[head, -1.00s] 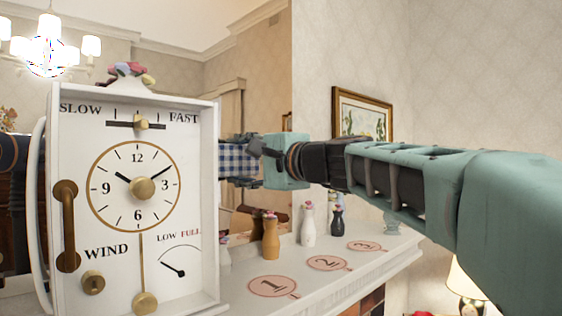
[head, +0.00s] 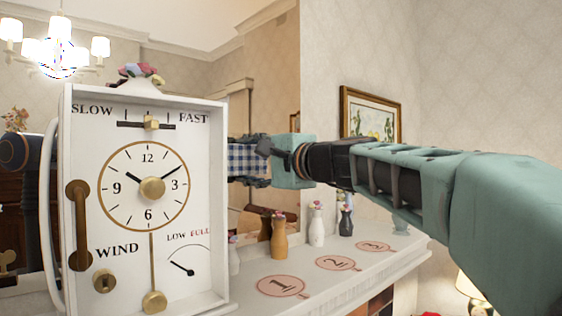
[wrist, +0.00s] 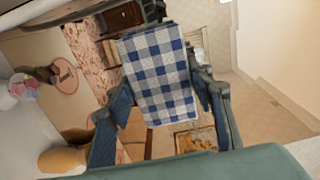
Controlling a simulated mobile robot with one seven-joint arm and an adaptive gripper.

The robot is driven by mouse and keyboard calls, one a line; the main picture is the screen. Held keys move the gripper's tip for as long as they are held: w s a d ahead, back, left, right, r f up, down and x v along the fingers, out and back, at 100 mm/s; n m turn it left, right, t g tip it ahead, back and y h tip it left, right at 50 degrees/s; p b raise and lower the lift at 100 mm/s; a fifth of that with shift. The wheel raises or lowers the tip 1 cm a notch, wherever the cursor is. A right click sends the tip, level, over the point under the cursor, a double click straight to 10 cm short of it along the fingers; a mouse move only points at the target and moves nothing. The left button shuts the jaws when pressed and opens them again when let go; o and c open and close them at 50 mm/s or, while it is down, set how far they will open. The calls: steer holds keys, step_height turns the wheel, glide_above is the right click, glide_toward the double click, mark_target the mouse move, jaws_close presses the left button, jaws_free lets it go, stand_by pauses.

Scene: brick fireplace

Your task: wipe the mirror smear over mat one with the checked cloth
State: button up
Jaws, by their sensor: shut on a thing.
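The blue-and-white checked cloth (head: 247,160) is held between the fingers of my gripper (head: 262,162), above the mantel shelf and in front of the mirror (head: 276,95). In the wrist view the cloth (wrist: 160,75) hangs flat between the two fingers (wrist: 163,100). My gripper is shut on it. Mat one (head: 281,286), a pink disc marked 1, lies on the shelf below. The clock hides part of the cloth's left side. I cannot make out the smear, nor whether the cloth touches the glass.
A large white clock (head: 150,225) stands close in front at left, beside my gripper. Mat two (head: 336,263) and mat three (head: 374,246) lie farther along the shelf (head: 325,290). An orange vase (head: 279,238), a white vase (head: 317,228) and a dark vase (head: 346,218) stand behind them.

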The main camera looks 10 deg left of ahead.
mark_target(261, 160)
steer(key=shift+w+d, duration=1.35)
steer(key=shift+w, duration=0.05)
steer(key=w+d+p, duration=0.1)
steer(key=w+d, duration=0.3)
steer(key=w, duration=0.1)
steer(key=shift+w+d, duration=0.25)
steer(key=shift+d, duration=0.05)
steer(key=shift+s+a, duration=0.1)
